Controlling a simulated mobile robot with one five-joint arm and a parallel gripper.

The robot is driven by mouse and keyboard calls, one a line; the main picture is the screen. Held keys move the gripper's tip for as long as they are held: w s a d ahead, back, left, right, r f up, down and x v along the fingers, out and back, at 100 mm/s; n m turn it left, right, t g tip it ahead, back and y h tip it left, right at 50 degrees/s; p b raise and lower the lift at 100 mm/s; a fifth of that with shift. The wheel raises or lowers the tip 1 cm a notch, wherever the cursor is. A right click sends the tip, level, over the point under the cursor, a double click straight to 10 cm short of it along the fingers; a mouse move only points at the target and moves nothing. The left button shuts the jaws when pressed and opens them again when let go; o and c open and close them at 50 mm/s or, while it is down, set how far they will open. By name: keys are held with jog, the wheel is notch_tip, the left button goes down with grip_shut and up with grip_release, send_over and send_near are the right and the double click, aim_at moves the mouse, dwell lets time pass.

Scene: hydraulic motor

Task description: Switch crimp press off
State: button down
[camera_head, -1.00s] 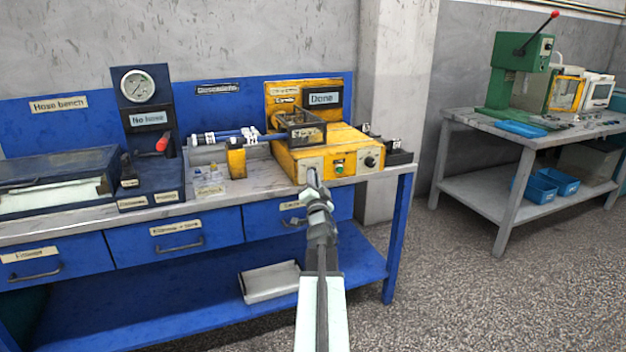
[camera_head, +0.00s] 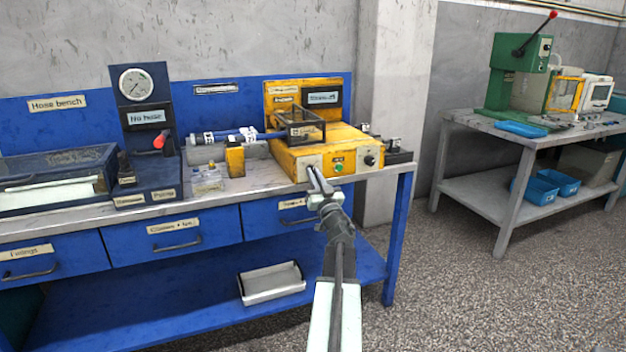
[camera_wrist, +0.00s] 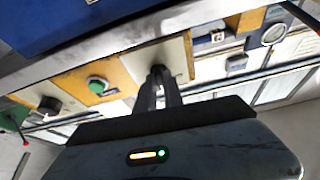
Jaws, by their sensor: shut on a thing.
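The yellow crimp press (camera_head: 318,153) stands at the right end of the blue bench. Its front carries a light plate with a dark switch at the left, a green button (camera_head: 338,169) in the middle and a black knob (camera_head: 370,160) at the right. My gripper (camera_head: 315,175) reaches up to the left plate and hides the switch in the head view. In the wrist view, where the panel is turned over, my gripper (camera_wrist: 159,88) is shut on the dark switch (camera_wrist: 160,71). The green button (camera_wrist: 97,85) and black knob (camera_wrist: 50,103) are clear of the fingers. The switch's exact setting cannot be told.
The press display (camera_head: 323,97) shows small text I cannot read surely. A blue hose (camera_head: 235,134) lies left of the press. A gauge stand (camera_head: 140,85) is further left. A tray (camera_head: 271,283) sits on the lower shelf. Floor to the right is free.

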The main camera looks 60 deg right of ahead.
jog(key=n+y+p, duration=0.1)
jog(key=n+y, duration=0.1)
jog(key=n, duration=0.2)
jog(key=n+t+y+p, duration=0.1)
jog(key=n+y, duration=0.1)
jog(key=n, duration=0.3)
jog(key=n+t+y+p, duration=0.1)
jog(key=n+y, duration=0.1)
jog(key=n, duration=0.3)
jog(key=shift+s+d+r+y, duration=0.15)
jog(key=shift+d+y, duration=0.1)
jog(key=shift+y, duration=0.05)
jog(key=c, duration=1.5)
grip_release()
jog(key=shift+o, duration=0.2)
